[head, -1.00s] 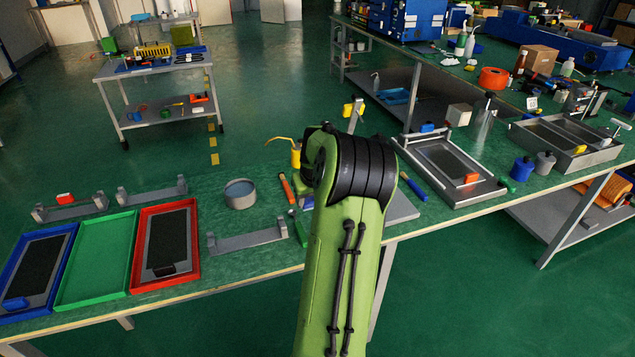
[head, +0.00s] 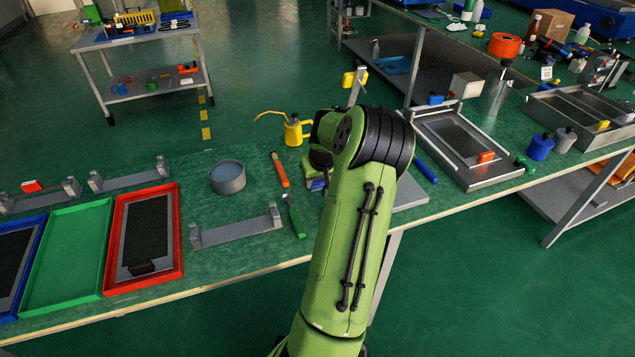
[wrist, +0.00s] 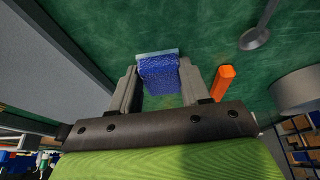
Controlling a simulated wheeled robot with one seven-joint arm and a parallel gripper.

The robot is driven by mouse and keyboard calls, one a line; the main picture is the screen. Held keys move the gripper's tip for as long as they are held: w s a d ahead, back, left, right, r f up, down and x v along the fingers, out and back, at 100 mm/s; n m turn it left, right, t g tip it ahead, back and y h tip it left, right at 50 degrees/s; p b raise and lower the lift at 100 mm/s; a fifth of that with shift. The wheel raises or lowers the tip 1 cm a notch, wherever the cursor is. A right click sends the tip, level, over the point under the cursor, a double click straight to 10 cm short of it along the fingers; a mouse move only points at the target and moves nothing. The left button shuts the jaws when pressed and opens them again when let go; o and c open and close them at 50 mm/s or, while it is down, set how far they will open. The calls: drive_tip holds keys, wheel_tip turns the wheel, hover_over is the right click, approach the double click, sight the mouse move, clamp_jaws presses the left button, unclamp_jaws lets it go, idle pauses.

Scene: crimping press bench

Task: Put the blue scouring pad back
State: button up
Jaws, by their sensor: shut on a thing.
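The blue scouring pad (wrist: 159,75), a blue block with a pale edge at its far end, is between the fingers of my gripper (wrist: 157,70) in the wrist view. Both grey fingers close on its sides. The green bench top fills the background beyond it; I cannot tell whether the pad touches it. In the head view my arm hides most of the gripper, which is over the bench near the yellow oil can (head: 294,130).
An orange-handled tool (head: 280,170) and green-handled tool (head: 294,216) lie left of my arm. Left are a round grey pot (head: 227,178), an empty grey bracket (head: 235,233), a red tray (head: 113,250) and an empty green tray (head: 65,255). A blue-handled tool (head: 426,167) lies right.

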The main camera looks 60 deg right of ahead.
drive_tip(key=shift+r, duration=0.1)
drive_tip(key=shift+f, duration=0.2)
drive_tip(key=o, duration=1)
drive_tip(key=shift+r, duration=0.1)
